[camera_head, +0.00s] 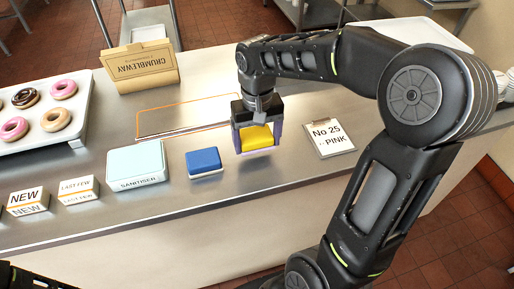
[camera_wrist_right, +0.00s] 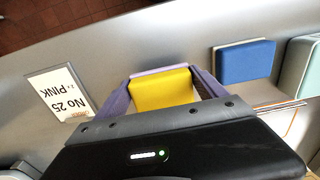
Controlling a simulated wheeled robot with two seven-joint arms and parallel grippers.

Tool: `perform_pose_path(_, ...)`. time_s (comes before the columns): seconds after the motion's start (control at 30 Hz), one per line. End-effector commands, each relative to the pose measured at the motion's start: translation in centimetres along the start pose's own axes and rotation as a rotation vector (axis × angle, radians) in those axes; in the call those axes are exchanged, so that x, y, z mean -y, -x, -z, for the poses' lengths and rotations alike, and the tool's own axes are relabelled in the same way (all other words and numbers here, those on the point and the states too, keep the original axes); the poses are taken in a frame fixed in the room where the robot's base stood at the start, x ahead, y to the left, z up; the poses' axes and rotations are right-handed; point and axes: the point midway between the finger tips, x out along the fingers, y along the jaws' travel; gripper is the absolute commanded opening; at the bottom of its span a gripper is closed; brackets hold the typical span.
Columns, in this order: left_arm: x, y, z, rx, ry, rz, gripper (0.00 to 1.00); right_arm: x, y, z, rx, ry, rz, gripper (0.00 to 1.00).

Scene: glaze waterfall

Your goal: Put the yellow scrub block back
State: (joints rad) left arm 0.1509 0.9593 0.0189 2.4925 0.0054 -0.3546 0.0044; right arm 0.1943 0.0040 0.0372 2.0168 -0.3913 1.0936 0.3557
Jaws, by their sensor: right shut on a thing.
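The yellow scrub block (camera_head: 256,138) is between the two purple fingers of my right gripper (camera_head: 257,146), which is shut on it. A pale lavender layer shows along its lower edge. In the right wrist view the yellow block (camera_wrist_right: 162,90) sits between the fingers (camera_wrist_right: 163,92). It is over the steel counter, right of the blue block (camera_head: 204,162); I cannot tell whether it touches the counter. The blue block (camera_wrist_right: 244,61) stands apart from it in the wrist view.
A sanitiser tub (camera_head: 137,164) stands left of the blue block. An orange-outlined rectangle (camera_head: 185,117) lies behind. The "No 25 PINK" card (camera_head: 328,138) is at the right. A doughnut tray (camera_head: 83,119), small signs (camera_head: 77,190) and a Crumbleway box (camera_head: 140,68) are further left.

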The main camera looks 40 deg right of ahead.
Motion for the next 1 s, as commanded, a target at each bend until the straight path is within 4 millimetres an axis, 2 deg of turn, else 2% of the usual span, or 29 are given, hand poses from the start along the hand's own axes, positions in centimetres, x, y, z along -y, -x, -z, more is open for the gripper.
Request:
perform_pose_path(0.27, 0.0, 0.1, 0.0, 0.000, 0.000, 0.000, 0.36, 0.0, -0.4, -0.1, 0.002, 0.000, -0.001, 0.43)
perform_pose_path(0.53, -0.1, 0.4, -0.1, 0.001, 0.001, 0.001, 0.36, 0.0, -3.6, -0.1, 0.003, 0.001, -0.001, 0.43)
perform_pose_path(0.9, 0.0, 0.0, 0.0, 0.001, 0.000, 0.001, 0.36, 0.0, -4.1, 0.0, 0.000, 0.001, 0.000, 0.43)
perform_pose_path(0.93, 0.0, 0.2, 0.0, 0.001, 0.000, 0.001, 0.36, 0.0, -4.0, 0.0, 0.000, 0.001, 0.000, 0.83)
perform_pose_path(1.0, -0.1, 0.2, 0.0, 0.001, 0.000, 0.001, 0.36, 0.0, -3.9, -0.1, 0.000, 0.001, 0.000, 0.89)
